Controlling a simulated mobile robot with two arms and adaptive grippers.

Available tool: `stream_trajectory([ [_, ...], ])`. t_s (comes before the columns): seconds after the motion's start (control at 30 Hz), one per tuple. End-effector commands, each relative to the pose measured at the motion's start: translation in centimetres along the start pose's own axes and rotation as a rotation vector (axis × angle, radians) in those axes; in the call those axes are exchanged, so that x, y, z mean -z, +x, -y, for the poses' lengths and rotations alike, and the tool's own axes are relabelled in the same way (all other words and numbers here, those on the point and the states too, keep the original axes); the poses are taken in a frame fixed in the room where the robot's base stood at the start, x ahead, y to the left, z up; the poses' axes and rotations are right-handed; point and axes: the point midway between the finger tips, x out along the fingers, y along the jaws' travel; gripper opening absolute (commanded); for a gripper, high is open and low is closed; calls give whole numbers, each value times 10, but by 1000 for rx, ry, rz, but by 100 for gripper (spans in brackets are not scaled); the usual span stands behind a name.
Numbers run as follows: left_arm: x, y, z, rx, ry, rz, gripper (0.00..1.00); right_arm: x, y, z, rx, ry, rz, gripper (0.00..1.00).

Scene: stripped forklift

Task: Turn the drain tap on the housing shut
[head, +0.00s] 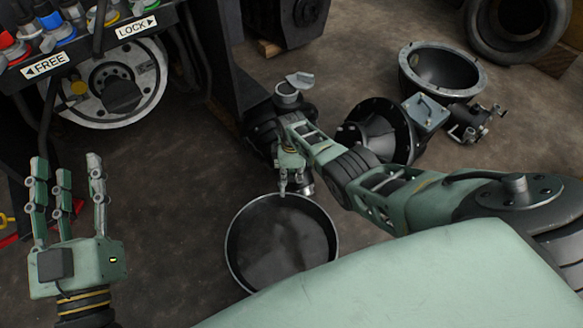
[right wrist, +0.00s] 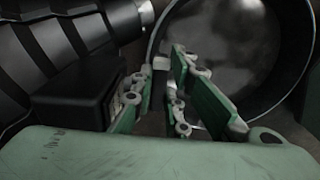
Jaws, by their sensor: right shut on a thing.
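The dark housing (head: 262,128) stands in the middle of the head view, with a grey cap on top. My right gripper (head: 291,186) is at its lower front, fingers pointing down, and is shut on the drain tap, which the fingers mostly hide. A small metal end (head: 307,188) shows just right of the fingers. In the right wrist view my fingers (right wrist: 160,78) close in front of the housing's ribbed dark side (right wrist: 55,45); the tap's angle cannot be made out. My left gripper (head: 68,163) is open and empty at the left, fingers up.
A round black pan (head: 232,250) lies on the floor below my right gripper; it also shows in the right wrist view (right wrist: 306,60). A lever panel (head: 75,52) marked FREE and LOCK is upper left. Loose machine parts (head: 440,72) and a tyre (head: 480,35) lie right.

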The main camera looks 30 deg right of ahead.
Motion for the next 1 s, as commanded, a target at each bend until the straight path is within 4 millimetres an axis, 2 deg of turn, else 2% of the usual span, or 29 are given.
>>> stream_trajectory([
  [0.63,8,0,-1,-2,-1,-41,40,1,-1,-3,-3,-54,-1,0],
  [0.67,8,0,-1,-2,-1,-41,40,1,-1,-3,-3,-54,-2,16],
  [0.7,8,0,-1,-2,-1,-41,40,1,-1,-3,-3,-54,-1,19],
  [0.87,8,0,-1,-2,-2,-40,40,1,0,-2,-2,-53,-1,33],
  [1.0,8,0,-1,-2,-2,-39,40,1,0,-2,-1,-52,-1,33],
])
